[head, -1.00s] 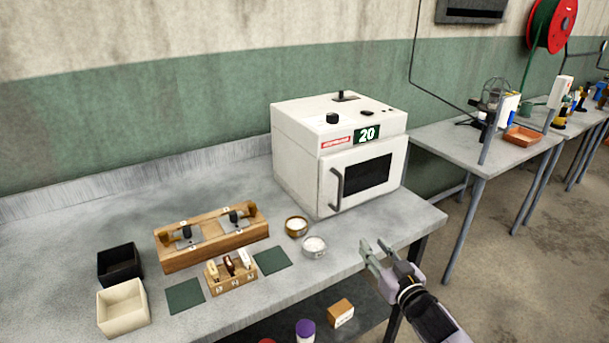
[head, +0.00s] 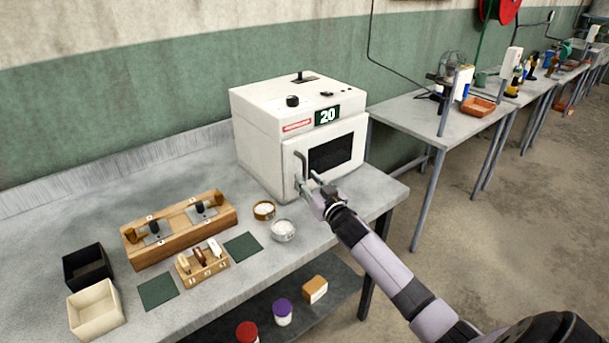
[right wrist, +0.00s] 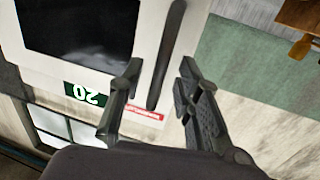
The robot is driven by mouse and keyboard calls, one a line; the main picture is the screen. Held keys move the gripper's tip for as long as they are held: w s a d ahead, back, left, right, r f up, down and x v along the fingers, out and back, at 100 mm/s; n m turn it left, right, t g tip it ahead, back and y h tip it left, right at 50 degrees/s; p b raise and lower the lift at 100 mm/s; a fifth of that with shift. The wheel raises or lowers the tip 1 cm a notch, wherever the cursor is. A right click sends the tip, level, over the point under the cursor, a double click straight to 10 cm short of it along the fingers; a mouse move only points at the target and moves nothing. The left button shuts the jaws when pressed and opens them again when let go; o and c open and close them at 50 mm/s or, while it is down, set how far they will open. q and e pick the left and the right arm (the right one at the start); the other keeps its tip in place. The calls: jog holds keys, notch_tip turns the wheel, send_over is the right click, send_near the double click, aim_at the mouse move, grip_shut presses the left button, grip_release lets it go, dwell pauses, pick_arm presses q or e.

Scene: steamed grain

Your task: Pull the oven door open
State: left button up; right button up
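The white oven (head: 265,145) stands on the bench with its door (head: 345,135) shut. The door has a dark window and a grey bar handle (head: 301,162) on its left side. My right gripper (head: 311,183) is at the lower part of the handle in the head view. In the right wrist view the right gripper (right wrist: 160,80) is open, its fingers apart, with the handle (right wrist: 165,55) showing between them and clear space at the sides. Whether it touches the handle I cannot tell. My left gripper is not in view.
Two small bowls, a gold one (head: 264,210) and a pale one (head: 283,230), sit on the bench left of the gripper. A wooden rack (head: 180,230), a small wooden holder (head: 203,262) and two boxes stand further left. Open floor lies right of the bench.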

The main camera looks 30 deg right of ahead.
jog(key=shift+w+d+f, duration=0.1)
jog(key=shift+w, duration=1.1)
jog(key=shift+c, duration=0.2)
grip_shut()
